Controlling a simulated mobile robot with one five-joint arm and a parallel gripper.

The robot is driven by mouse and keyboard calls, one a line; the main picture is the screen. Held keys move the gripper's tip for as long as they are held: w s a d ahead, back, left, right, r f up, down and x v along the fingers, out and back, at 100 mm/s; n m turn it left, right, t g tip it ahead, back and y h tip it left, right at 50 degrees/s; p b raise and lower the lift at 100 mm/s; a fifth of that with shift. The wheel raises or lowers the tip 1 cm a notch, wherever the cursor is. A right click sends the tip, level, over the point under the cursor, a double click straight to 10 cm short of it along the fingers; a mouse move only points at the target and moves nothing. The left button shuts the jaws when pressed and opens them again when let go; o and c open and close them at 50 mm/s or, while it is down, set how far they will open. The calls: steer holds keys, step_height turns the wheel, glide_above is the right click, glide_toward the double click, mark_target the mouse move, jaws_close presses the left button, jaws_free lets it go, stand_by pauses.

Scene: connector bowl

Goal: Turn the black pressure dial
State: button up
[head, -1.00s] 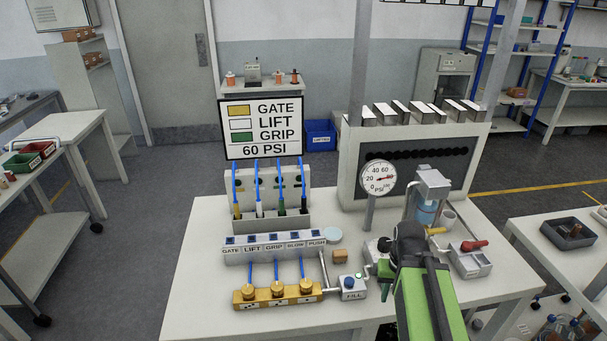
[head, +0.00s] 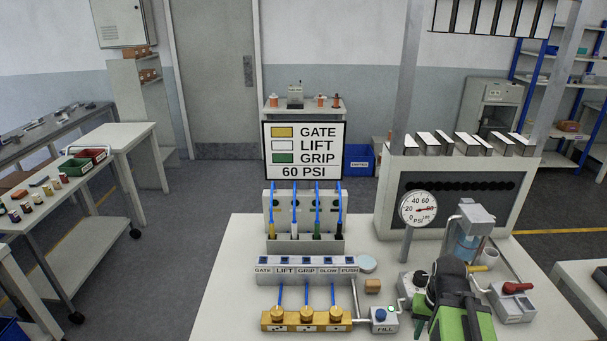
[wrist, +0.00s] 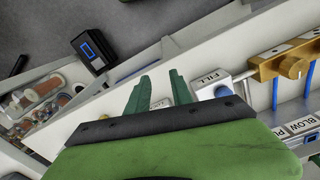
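The black pressure dial (head: 421,279) is a round knob on a small white block behind the FILL box (head: 385,318). The round gauge (head: 418,208) stands on a post behind it, its red needle pointing right. The sign (head: 304,150) reads 60 PSI. My green and black arm is just right of the dial in the head view and covers part of the bench there. In the wrist view my gripper (wrist: 160,92) has its two green fingers apart with nothing between them. The FILL label shows beside the right finger. I cannot make out the dial clearly in that view.
A brass valve block (head: 306,320) and a row of labelled buttons (head: 306,270) lie left of the FILL box. A box with a red lever (head: 514,301) and a clear cylinder unit (head: 467,240) stand to the right. The bench's left front is bare.

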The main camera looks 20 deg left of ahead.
steer(key=o, duration=0.8)
step_height(320, 180, up, 16)
steer(key=m+p, duration=1.2)
steer(key=p, duration=0.4)
glide_above(422, 276)
step_height(422, 276, down, 18)
steer(key=b, duration=1.8)
steer(key=shift+w, duration=0.1)
steer(key=shift+r, duration=0.1)
steer(key=shift+c, duration=0.3)
